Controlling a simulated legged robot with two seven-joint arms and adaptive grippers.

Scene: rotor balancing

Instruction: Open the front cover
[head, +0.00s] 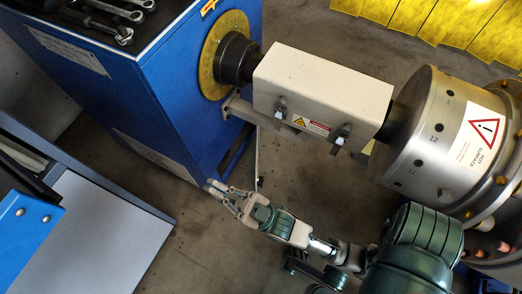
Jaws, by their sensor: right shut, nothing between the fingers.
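A cream box-shaped cover (325,85) sits over the shaft between the blue machine housing and the large metal rotor. I take it for the front cover. It has two dark latches (341,137) on its lower edge and a warning label (310,124) between them. It looks closed. My right gripper (215,188) is shut and empty, below and left of the cover, in front of the blue housing's lower edge. It appears apart from the cover. My left gripper is out of view.
The blue housing (190,90) carries wrenches (115,20) on its dark top. The metal rotor (425,140) has a hot-surface label. A grey-topped cabinet (100,235) stands lower left. Yellow panels (440,25) line the back. Bare floor (200,240) shows at lower middle.

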